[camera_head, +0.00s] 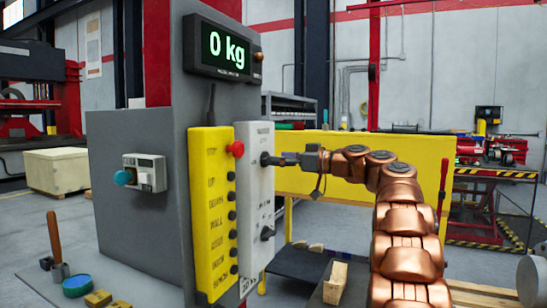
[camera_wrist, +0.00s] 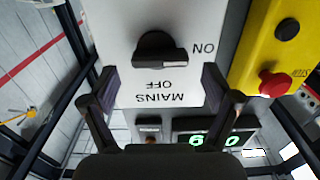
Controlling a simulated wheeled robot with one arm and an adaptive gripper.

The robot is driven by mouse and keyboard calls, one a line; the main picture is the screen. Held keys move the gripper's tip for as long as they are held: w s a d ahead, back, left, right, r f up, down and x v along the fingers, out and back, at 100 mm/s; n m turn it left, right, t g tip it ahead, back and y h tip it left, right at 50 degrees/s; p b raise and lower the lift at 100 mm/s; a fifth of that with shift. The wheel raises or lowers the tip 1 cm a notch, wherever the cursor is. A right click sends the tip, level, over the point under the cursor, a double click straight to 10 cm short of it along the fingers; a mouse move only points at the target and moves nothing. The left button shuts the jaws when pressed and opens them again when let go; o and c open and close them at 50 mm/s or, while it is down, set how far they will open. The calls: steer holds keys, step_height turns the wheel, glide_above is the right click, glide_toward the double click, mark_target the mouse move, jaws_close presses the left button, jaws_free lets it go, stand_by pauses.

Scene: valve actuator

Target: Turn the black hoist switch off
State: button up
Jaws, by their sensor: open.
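A tall white switch panel (camera_head: 257,200) carries two black rotary switches. The upper black switch (camera_head: 266,159) is at my gripper (camera_head: 285,159). The lower black switch (camera_head: 267,233) has a label too small to read. In the wrist view, upside down, a black switch (camera_wrist: 158,48) sits on the white panel (camera_wrist: 128,22) marked MAINS, OFF and ON; its light-edged end points right, towards ON. My gripper (camera_wrist: 160,80) is open, with one finger on each side below this switch, holding nothing. No hoist wording can be read on either switch.
A yellow pendant panel (camera_head: 212,262) with a red stop button (camera_head: 236,148) and several black buttons stands left of the white panel. Above is a 0 kg display (camera_head: 225,47). A grey cabinet side (camera_head: 130,235) holds a small box with a blue-green knob (camera_head: 123,178).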

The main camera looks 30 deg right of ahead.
steer(key=shift+x, duration=1)
steer(key=shift+c, duration=0.4)
steer(key=c, duration=1.1)
steer(key=shift+o, duration=0.2)
